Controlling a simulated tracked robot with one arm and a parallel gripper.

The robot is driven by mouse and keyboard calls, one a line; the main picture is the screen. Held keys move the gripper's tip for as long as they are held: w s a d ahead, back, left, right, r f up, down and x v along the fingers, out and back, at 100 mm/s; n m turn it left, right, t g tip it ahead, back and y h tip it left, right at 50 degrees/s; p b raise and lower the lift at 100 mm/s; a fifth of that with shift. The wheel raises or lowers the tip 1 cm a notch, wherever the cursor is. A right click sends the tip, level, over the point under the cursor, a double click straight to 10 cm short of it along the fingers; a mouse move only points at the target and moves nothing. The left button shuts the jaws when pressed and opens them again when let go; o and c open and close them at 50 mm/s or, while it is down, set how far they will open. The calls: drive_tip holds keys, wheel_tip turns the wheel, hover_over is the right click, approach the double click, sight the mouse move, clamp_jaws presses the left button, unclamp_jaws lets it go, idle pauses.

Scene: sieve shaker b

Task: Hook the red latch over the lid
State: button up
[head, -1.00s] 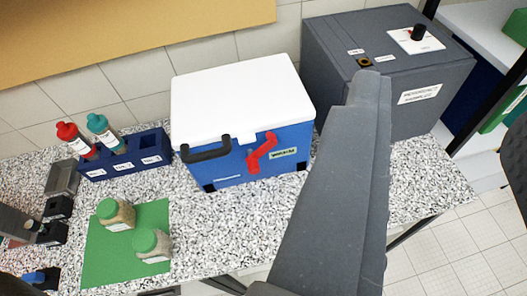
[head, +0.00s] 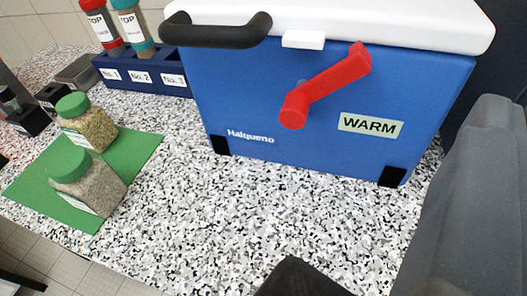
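The red latch (head: 332,85) is on the front of the blue cool box (head: 250,100). Its lower, round end is at the blue front wall. Its arm slants up to the right, and its blocky tip sits close under the lower edge of the white lid (head: 430,22), right of a small white tab (head: 303,40). The lid lies closed on the box. A grey part of mine stands at the right edge and a dark part of mine shows at the bottom edge, both apart from the latch. I cannot make out the fingertips or their opening.
A black handle (head: 215,30) sticks out at the box's upper left. A blue rack (head: 145,72) with bottles stands behind left. Two green-lidded jars (head: 88,122) stand on a green mat (head: 135,158). The speckled counter (head: 240,215) before the box is clear.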

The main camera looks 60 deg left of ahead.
drive_tip(key=s+a+f+y+b, duration=0.25)
drive_tip(key=a+f, duration=0.35)
drive_tip(key=f, duration=0.3)
drive_tip(key=n+g+y, duration=0.1)
drive_tip(key=y, duration=0.3)
approach(292, 123)
drive_tip(key=shift+h, duration=0.25)
drive_tip(key=b+x, duration=0.1)
drive_tip(key=x, duration=1)
drive_tip(key=shift+a+r, duration=0.1)
drive_tip(key=shift+a, duration=0.05)
